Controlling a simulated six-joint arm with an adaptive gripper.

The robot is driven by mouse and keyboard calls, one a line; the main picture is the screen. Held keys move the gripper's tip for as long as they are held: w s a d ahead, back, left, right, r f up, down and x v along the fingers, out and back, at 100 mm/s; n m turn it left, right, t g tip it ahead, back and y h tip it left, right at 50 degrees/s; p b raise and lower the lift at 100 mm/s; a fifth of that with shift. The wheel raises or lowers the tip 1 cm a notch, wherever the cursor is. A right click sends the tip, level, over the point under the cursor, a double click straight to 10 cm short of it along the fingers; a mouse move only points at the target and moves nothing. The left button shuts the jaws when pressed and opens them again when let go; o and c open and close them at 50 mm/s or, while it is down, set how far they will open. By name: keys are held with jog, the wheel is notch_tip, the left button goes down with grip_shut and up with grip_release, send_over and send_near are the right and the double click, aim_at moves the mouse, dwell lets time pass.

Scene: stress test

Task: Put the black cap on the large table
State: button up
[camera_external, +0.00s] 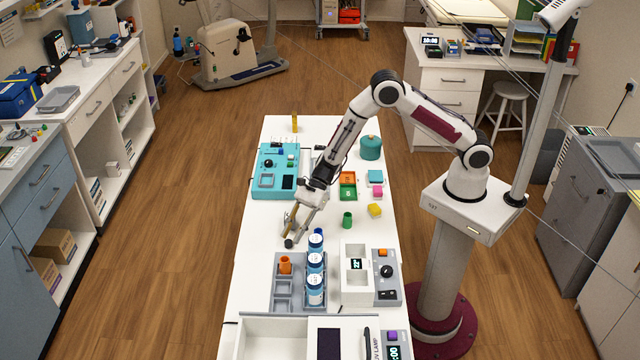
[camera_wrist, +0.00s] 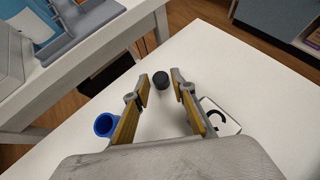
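The black cap (camera_external: 288,243) is a small dark cylinder near the left edge of the long white table (camera_external: 262,222). In the wrist view the cap (camera_wrist: 161,80) stands on a white surface, just beyond and between my fingertips. My gripper (camera_external: 292,232) points down at the cap from above. In the wrist view my gripper (camera_wrist: 161,88) is open, with yellow-lined fingers to the left and right and bare white surface between them. I see no contact between the fingers and the cap.
A turquoise case (camera_external: 262,188) lies behind. In the wrist view, a blue cup (camera_wrist: 104,125) is by the left finger and a white item (camera_wrist: 226,124) by the right.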

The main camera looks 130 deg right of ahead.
jog(key=v, duration=1)
jog(key=shift+s+r, duration=0.15)
dwell(0.4)
jog(key=s+a+r+n+g+y, duration=0.1)
jog(key=s+a+r+n+g, duration=0.1)
jog(key=a+r+n, duration=0.5)
jog(key=s+a+r+n+g+y, duration=0.1)
jog(key=s+a+r+n, duration=0.2)
jog(key=a, duration=0.7)
jog(key=s+a+r+n+g+y, duration=0.1)
jog(key=a+r+n+g, duration=0.1)
jog(key=a+r+n, duration=0.55)
jog(key=s+a+r+n+h, duration=0.2)
jog(key=s+a+n, duration=0.2)
jog(key=s+n, duration=0.4)
jog(key=s+a+r+n+h, duration=0.2)
jog(key=s+n, duration=0.6)
jog(key=s, duration=0.4)
jog(key=shift+s+a+h, duration=0.3)
jog(key=shift+a+h, duration=0.4)
jog(key=shift+a, duration=0.25)
